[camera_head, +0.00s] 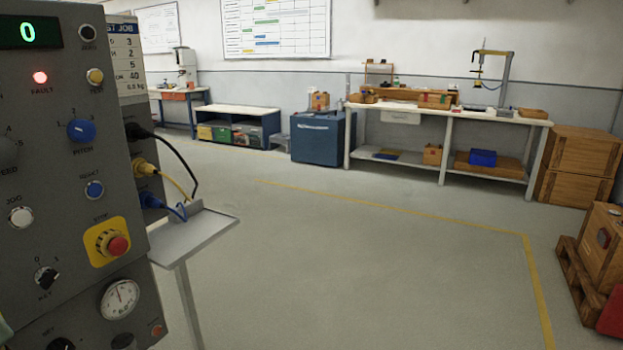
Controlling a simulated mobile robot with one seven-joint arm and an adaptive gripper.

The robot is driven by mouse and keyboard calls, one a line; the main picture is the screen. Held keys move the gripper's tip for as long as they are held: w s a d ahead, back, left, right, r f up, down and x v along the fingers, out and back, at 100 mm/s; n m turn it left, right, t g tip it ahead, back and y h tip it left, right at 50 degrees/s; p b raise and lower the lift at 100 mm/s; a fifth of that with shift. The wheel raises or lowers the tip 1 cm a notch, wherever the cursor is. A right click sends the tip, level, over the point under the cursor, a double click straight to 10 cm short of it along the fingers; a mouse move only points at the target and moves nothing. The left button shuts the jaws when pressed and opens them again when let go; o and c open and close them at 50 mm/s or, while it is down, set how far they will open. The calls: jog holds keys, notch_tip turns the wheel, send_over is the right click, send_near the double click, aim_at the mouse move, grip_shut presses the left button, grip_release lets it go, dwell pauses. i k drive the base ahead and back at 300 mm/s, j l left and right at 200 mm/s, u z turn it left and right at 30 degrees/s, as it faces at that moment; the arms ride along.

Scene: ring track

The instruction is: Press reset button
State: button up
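A grey control panel (60,150) fills the left side of the head view, close to me. A red fault lamp (40,77) is lit, and a green display (27,33) shows 0. I cannot make out my gripper in this view.
Plugged cables (150,170) stick out from the panel's right side, above a small grey stand (195,235). The floor (350,260) to the right is clear. A workbench (450,115) and a blue cabinet (318,138) stand at the back. A pallet with boxes (590,285) is at far right.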

aim_at(95, 189)
jog(key=u, duration=1.45)
